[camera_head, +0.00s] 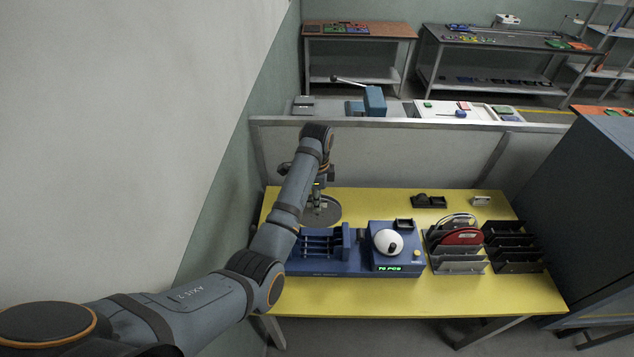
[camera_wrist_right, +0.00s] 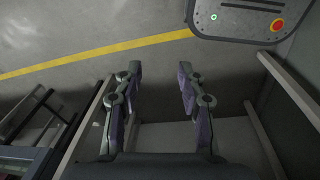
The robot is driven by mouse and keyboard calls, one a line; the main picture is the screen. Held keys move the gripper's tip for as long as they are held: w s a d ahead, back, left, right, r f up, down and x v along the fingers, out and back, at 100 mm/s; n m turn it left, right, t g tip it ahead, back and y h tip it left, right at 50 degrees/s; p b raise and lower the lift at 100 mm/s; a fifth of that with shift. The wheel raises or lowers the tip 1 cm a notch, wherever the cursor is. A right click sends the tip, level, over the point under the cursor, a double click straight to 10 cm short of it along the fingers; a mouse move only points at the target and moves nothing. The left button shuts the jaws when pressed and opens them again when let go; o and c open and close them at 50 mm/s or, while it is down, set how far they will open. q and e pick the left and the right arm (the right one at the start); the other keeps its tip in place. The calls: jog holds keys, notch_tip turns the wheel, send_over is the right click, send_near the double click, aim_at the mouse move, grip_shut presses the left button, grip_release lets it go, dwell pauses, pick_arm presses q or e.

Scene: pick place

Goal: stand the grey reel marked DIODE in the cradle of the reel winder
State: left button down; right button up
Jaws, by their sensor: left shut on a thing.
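A dark grey round reel (camera_head: 326,217) lies about flat at the left back of the yellow table; no DIODE marking is readable. My left gripper (camera_head: 318,191) points down over it, shut on the reel near its middle; whether the reel touches the table I cannot tell. The blue reel winder (camera_head: 352,265) stands in front of it, with a slatted cradle (camera_head: 320,243) on its left, and a white dome and green display on its right. The cradle looks empty. My right gripper (camera_wrist_right: 158,75) is open and empty above the floor in the right wrist view.
Right of the winder stands a grey rack (camera_head: 459,264) with a red reel (camera_head: 461,237) and another reel, then an empty-looking black rack (camera_head: 513,252). A small black tray (camera_head: 429,201) sits at the back. A low partition (camera_head: 400,155) runs behind the yellow table (camera_head: 440,300).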

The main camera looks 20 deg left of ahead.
aim_at(317, 215)
pick_arm(q)
jog(key=shift+s+d+r, duration=0.15)
jog(key=shift+s, duration=0.3)
notch_tip(317, 215, down, 3)
jog(key=shift+w+r, duration=0.1)
jog(key=shift+w, duration=0.05)
jog(key=shift+f, duration=0.35)
jog(key=shift+f+b, duration=0.3)
jog(key=shift+f, duration=1.1)
pick_arm(e)
jog(key=shift+s+d+f, duration=0.35)
jog(key=shift+s+d, duration=0.05)
jog(key=shift+s, duration=0.3)
